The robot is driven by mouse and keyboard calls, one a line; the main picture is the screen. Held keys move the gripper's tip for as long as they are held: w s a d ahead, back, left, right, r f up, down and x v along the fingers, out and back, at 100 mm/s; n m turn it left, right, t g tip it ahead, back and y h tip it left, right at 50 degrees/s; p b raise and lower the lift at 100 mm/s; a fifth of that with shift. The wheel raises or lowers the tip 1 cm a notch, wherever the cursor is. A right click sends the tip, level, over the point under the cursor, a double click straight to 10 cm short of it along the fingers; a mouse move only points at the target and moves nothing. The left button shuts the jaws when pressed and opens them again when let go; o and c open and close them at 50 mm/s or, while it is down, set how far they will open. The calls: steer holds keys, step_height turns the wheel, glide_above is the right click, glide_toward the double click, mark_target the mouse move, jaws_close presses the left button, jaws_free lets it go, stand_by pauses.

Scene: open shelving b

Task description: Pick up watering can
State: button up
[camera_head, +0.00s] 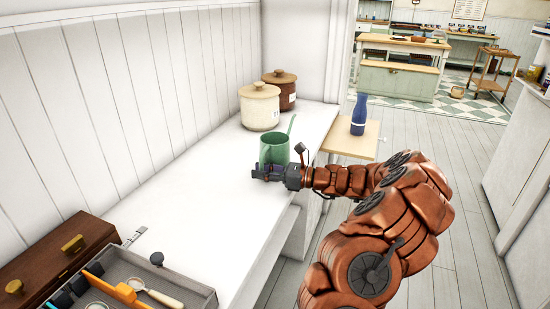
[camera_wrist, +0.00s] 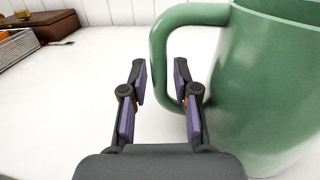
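The watering can (camera_head: 274,148) is green, with a thin spout rising to the right, and stands upright on the white counter. In the wrist view the can's body (camera_wrist: 262,85) fills the right side, and its looped handle (camera_wrist: 158,50) faces my gripper. My gripper (camera_wrist: 160,75) is open. The upright part of the handle shows in the gap between the fingertips, and the right finger overlaps the handle's opening and lower end. I cannot tell whether either finger touches it. In the head view my gripper (camera_head: 268,172) is low in front of the can and hides its base.
A cream lidded jar (camera_head: 259,108) and a brown lidded jar (camera_head: 281,92) stand behind the can. A blue bottle (camera_head: 359,115) stands on a lower wooden surface (camera_head: 345,142) to the right. A utensil tray (camera_head: 190,288) and brown box (camera_head: 70,255) are at the near left. The counter's middle (camera_head: 205,205) is clear.

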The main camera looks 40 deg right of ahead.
jaws_close()
stand_by(0.3)
steer(key=shift+r, duration=0.25)
stand_by(0.3)
